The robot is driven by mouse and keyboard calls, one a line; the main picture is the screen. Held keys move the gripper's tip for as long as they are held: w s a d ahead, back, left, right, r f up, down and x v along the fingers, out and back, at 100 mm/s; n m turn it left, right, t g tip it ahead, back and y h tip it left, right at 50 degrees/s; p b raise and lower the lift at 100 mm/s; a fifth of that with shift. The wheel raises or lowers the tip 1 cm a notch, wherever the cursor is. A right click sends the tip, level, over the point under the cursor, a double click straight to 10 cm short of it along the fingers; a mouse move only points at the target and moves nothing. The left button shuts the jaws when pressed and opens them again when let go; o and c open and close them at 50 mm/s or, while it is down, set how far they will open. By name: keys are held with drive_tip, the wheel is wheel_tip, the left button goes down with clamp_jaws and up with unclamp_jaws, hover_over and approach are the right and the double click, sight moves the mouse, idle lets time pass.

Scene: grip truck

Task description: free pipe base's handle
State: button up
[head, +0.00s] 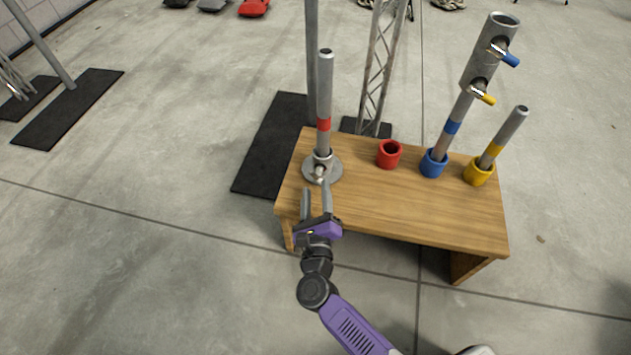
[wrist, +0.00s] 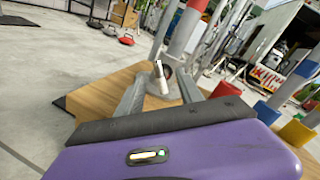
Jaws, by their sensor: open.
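The pipe base (head: 335,172) is a round grey metal flange at the left end of the wooden table. A grey pipe with a red band (head: 324,100) stands upright in it. The base's handle (head: 320,172) is a short light-metal piece on the front of its collar; it also shows in the wrist view (wrist: 161,78). My gripper (head: 317,191) is open and empty in front of the base. In the wrist view its two fingers (wrist: 160,90) lie to either side of the handle's line, with the handle apparently between or just beyond the tips. I cannot tell whether they touch.
The wooden table (head: 400,210) also holds a red cup (head: 389,154), a blue cup (head: 433,163) and a yellow cup (head: 478,171). Leaning pipes stand in the blue and yellow cups. A truss (head: 380,70) and upright pole rise behind the table.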

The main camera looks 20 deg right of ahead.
sight(316, 178)
drive_tip(key=shift+b+x, duration=0.45)
drive_tip(key=shift+x, duration=1.65)
drive_tip(key=shift+c, duration=0.4)
clamp_jaws()
